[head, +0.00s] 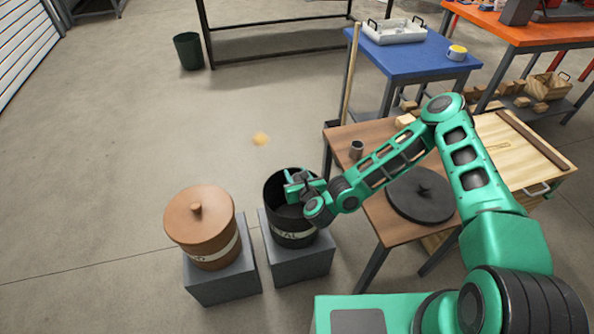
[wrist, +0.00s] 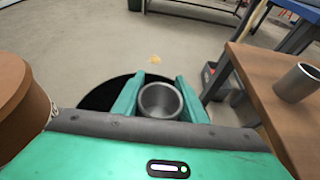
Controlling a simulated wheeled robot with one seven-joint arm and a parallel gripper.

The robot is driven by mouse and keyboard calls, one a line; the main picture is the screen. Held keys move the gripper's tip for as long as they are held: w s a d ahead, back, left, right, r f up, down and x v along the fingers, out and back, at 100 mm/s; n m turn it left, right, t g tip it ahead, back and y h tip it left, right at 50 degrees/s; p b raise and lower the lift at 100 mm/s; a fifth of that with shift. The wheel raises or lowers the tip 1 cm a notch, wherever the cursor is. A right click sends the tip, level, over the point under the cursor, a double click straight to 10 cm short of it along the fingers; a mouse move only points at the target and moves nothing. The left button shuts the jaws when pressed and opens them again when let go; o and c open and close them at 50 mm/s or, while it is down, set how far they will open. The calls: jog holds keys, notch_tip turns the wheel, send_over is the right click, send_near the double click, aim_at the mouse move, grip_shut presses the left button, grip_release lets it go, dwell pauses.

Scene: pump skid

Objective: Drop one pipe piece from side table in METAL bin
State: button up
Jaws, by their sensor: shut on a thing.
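The METAL bin (head: 290,238) is a black open drum on a grey block, its label partly hidden. My gripper (head: 305,184) is over its mouth. In the wrist view my gripper (wrist: 160,98) is shut on a grey pipe piece (wrist: 160,100), with the bin's dark opening (wrist: 98,98) below and around it. Another grey pipe piece (head: 356,150) stands on the brown side table (head: 385,137); it also shows in the wrist view (wrist: 297,83). A black lid (head: 420,195) with a knob lies on the side table.
A brown lidded bin (head: 202,228) stands on a grey block left of the METAL bin. A blue table (head: 415,60) with a white tray (head: 394,31) is behind the side table. Open floor lies behind the bins, with a yellowish patch (head: 261,139).

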jog(key=shift+f, duration=1.8)
jog(key=o, duration=1.2)
jog(key=v, duration=1)
jog(key=shift+s+d, duration=0.15)
jog(key=shift+s, duration=0.15)
